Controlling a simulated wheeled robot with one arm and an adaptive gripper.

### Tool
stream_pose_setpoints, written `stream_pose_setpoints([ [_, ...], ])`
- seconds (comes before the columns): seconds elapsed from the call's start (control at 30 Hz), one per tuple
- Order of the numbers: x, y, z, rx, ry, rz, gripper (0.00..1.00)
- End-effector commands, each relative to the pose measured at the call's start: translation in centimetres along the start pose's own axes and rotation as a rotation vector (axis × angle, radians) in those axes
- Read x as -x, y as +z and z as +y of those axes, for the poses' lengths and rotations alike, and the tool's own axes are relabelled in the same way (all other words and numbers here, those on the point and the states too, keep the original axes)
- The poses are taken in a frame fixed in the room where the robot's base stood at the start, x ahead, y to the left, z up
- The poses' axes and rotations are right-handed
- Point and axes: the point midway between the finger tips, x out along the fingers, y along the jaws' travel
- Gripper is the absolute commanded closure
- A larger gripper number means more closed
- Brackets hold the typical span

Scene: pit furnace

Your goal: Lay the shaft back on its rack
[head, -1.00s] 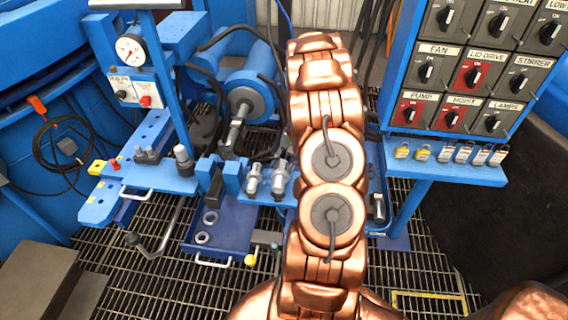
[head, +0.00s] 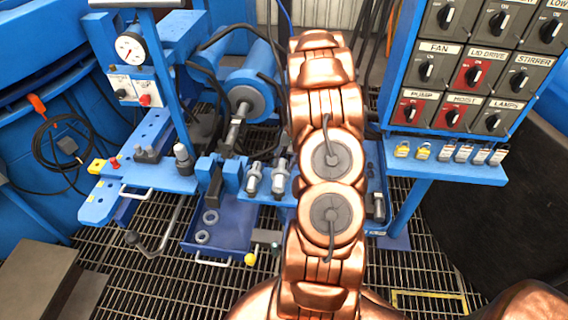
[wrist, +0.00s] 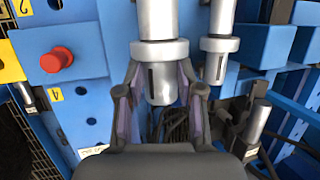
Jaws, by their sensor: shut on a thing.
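In the wrist view, my gripper (wrist: 160,95) has its two dark fingers on either side of a grey metal shaft (wrist: 157,52) and is shut on it. The shaft runs up out of the picture; its lower end has a wide collar and a narrow slot. A second, similar shaft (wrist: 219,45) stands close to its right. In the head view, my arm hides the gripper and the held shaft. Two silver fittings (head: 253,180) and (head: 281,178) stand on the blue bench left of my arm. I cannot tell which part is the shaft's rack.
A blue tray (head: 235,226) with metal rings lies below the bench. A switch panel (head: 475,68) with padlocks below it stands at the right. A red button (wrist: 56,60) on a blue plate is left of my gripper in the wrist view.

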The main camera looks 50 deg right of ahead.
Motion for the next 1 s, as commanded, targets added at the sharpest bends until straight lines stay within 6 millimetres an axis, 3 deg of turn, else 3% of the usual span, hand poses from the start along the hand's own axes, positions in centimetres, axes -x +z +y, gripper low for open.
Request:
stream_pose_setpoints([
  [1.0,-0.53,-0.13,0.08,0.0,-0.001,0.0,1.0],
])
